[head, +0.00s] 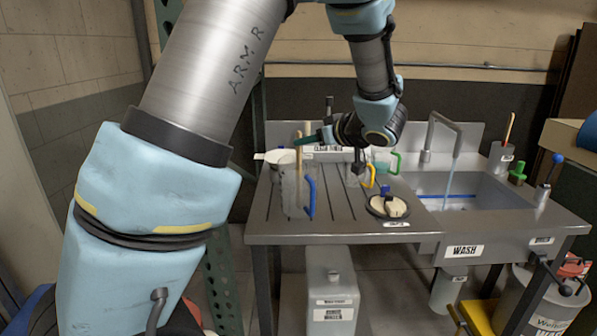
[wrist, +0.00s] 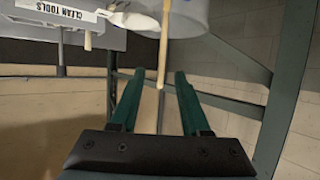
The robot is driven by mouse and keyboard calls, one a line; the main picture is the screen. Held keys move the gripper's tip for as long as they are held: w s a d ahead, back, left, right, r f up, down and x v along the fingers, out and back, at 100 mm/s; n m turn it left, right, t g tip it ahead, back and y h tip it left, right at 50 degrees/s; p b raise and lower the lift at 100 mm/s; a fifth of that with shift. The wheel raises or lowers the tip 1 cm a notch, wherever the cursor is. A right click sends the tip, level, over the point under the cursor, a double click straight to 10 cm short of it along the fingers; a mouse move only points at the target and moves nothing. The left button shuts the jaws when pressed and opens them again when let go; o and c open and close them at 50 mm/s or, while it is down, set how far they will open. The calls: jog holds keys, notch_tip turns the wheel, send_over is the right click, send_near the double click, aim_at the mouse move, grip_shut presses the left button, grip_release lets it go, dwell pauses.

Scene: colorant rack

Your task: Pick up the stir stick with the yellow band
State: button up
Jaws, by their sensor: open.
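A pale wooden stick (head: 299,160) stands up from a clear container (head: 292,192) at the left of the sink unit in the head view. In the wrist view a wooden stick (wrist: 164,45) lies between and just beyond my green fingertips, its lower end free. I see no yellow band on it. Another wooden stick (head: 509,128) stands in a grey holder at the back right; no band can be made out there. My gripper (head: 300,141) reaches left over the drainboard beside the first stick. In the wrist view my gripper (wrist: 159,72) is open, with nothing clasped.
A "CLEAN TOOLS" label (wrist: 57,10) is at upper left in the wrist view. Blue (head: 310,198), yellow (head: 371,177) and green (head: 396,162) handles stand close by on the drainboard.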

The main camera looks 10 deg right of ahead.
jog(key=shift+p+x, duration=0.6)
jog(key=shift+x, duration=1.7)
jog(key=shift+a, duration=0.1)
grip_shut()
